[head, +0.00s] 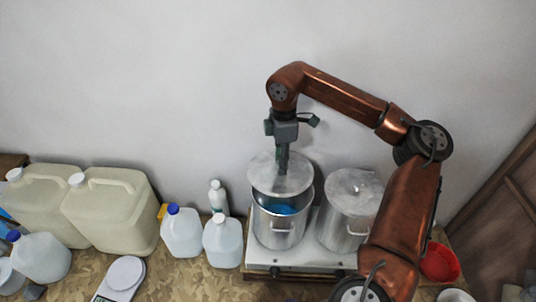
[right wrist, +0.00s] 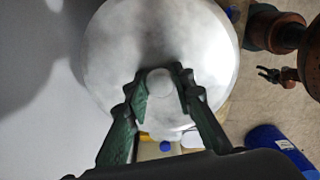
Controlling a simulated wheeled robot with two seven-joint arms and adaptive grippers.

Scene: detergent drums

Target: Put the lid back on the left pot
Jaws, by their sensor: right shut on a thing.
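The left pot (head: 278,234) is a metal pot on a white hotplate, with blue contents showing at the front of its open mouth. My right gripper (head: 282,168) is shut on the knob of the round grey lid (head: 262,178). The lid is over the back part of the pot's mouth and appears raised from the rim; the exact gap cannot be told. In the right wrist view the green fingers (right wrist: 160,85) pinch the pale round knob, and the lid (right wrist: 205,40) fills the upper middle. My left gripper (right wrist: 269,75) shows small there, its fingers apart and empty.
The right pot (head: 345,230) stands beside it with its lid (head: 352,190) on. The white hotplate (head: 300,258) carries both pots. White jugs (head: 222,242) and large beige canisters (head: 110,215) stand to the left. A red bowl (head: 440,263) is at the right. The wall is close behind.

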